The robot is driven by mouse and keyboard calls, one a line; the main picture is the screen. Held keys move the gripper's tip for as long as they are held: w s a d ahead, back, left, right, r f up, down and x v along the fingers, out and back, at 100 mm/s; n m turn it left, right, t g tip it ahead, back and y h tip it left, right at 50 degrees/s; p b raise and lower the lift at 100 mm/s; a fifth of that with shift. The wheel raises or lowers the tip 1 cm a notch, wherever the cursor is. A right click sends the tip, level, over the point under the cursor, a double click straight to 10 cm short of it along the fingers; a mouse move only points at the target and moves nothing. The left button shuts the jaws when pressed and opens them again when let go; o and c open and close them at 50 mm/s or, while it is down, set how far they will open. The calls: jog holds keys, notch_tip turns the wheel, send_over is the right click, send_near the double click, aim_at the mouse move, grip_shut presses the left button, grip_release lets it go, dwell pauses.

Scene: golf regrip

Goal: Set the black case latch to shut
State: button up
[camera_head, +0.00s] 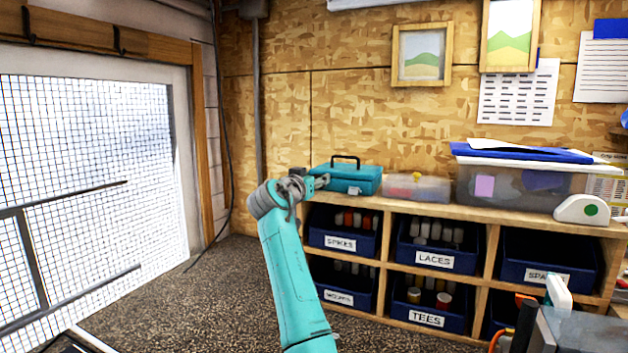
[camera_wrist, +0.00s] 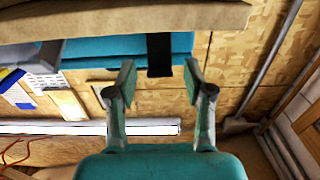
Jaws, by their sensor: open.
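A teal case (camera_head: 352,177) with a black handle stands at the left end of the wooden shelf top. It also shows in the wrist view (camera_wrist: 100,52), which is upside down. There a black strip, apparently the black case latch (camera_wrist: 159,56), crosses the case's side. I cannot tell whether the latch is open or shut. My gripper (camera_head: 321,181) is at the case's left end. In the wrist view my gripper (camera_wrist: 160,79) is open and empty, its fingertips spread to either side of the latch. Whether they touch the case is unclear.
A clear box (camera_head: 418,188) stands just right of the case, and a larger bin with a blue lid (camera_head: 530,180) farther right. Labelled blue bins (camera_head: 342,243) fill the shelf below. The wooden wall (camera_head: 290,110) is close behind. Floor left of the shelf is clear.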

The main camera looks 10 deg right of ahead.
grip_shut()
jog(key=shift+w+d+r+g+y, duration=0.15)
jog(key=shift+r+g+y, duration=0.25)
jog(key=shift+g, duration=0.1)
jog(key=shift+w+d+g+y, duration=0.25)
jog(key=shift+g+y, duration=0.25)
jog(key=shift+g, duration=0.2)
jog(key=shift+a, duration=0.1)
grip_release()
jog(key=v, duration=1.2)
